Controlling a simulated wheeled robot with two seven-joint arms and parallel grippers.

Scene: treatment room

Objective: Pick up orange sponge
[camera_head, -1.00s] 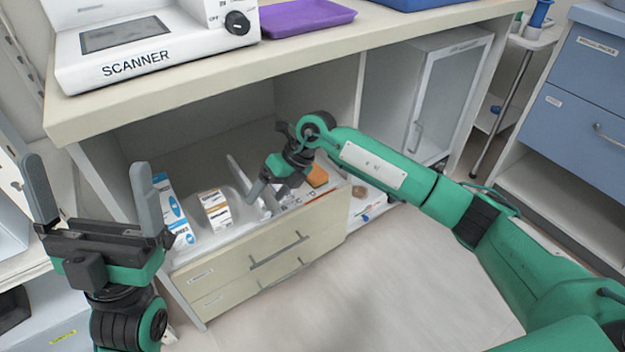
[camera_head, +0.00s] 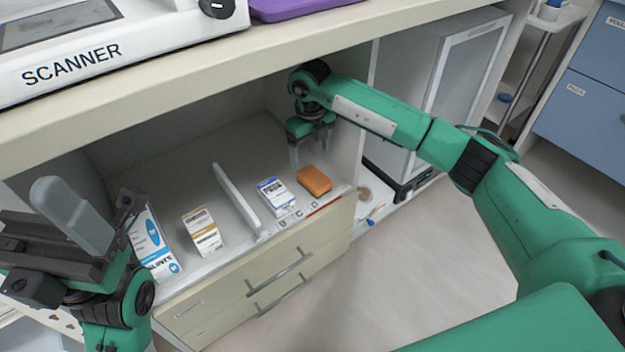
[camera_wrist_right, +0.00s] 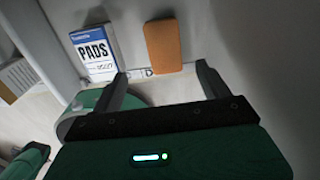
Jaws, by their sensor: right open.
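The orange sponge (camera_head: 314,180) lies on the shelf inside the open cabinet, near its front edge and beside a blue and white box marked PADS (camera_head: 275,196). My right gripper (camera_head: 309,150) is just behind and above the sponge, pointing down, open and empty. In the right wrist view the sponge (camera_wrist_right: 163,46) shows whole, beyond the two spread fingertips (camera_wrist_right: 162,76) and roughly between them in line. I cannot tell how high the fingertips are above the shelf. My left gripper (camera_head: 98,205) is at the left, raised, open and empty.
A thin upright divider (camera_head: 238,198) stands left of the PADS box. An orange-labelled box (camera_head: 202,231) and a tall blue and white box (camera_head: 152,243) stand further left. Drawers (camera_head: 262,277) are below the shelf. The countertop (camera_head: 270,45) overhangs it; the scanner (camera_head: 100,48) sits on top.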

